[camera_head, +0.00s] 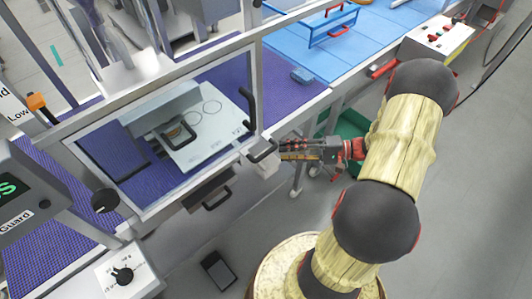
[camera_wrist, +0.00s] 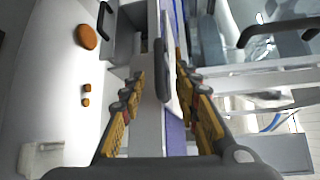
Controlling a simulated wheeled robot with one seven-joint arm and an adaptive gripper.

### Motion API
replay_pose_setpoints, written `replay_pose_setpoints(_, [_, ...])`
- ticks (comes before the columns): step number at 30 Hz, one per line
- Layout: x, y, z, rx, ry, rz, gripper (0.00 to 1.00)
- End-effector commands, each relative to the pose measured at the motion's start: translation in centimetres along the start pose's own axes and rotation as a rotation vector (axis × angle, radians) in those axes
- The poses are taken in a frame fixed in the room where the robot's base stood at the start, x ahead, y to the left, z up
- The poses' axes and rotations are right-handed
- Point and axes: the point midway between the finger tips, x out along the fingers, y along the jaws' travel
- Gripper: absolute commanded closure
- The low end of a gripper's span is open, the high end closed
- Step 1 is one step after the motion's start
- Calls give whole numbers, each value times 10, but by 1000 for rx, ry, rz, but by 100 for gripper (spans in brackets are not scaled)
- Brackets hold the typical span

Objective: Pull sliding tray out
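The sliding tray (camera_head: 212,148) is a pale flat plate inside the framed enclosure, seen through its clear panel. A black handle (camera_head: 262,151) stands out at the enclosure's front right corner, above a white block; it looks like the tray's handle, but the join is not clear. My gripper (camera_head: 281,150) is right beside this handle, coming from the right. In the wrist view, the yellow-and-grey fingers are open, with a dark upright bar (camera_wrist: 162,68), apparently the same handle, between the tips. Gaps show on both sides of it, so no grip is visible.
A second black handle (camera_head: 248,107) is on the clear panel. A drawer with a handle (camera_head: 217,198) is below the tray. A green bin (camera_head: 345,130) is under the bench behind my arm. The grey floor in front is mostly clear, with a small dark box (camera_head: 218,269).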

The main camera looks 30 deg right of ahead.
Motion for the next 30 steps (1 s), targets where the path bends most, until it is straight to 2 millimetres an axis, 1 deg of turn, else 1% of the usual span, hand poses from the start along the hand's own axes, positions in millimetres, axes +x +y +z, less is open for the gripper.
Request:
replay_pose_setpoints(5, [20,2,1,-3,-4,2,68])
replay_pose_setpoints(12, [57,2,1,-2,-5,4,68])
replay_pose_setpoints(15, [68,2,1,-3,-4,4,68])
replay_pose_setpoints(21, [76,1,1,-2,-2,3,68])
replay_pose_setpoints(27, [77,1,1,-2,-1,4,68])
replay_pose_setpoints(30, [77,1,1,-2,-1,4,73])
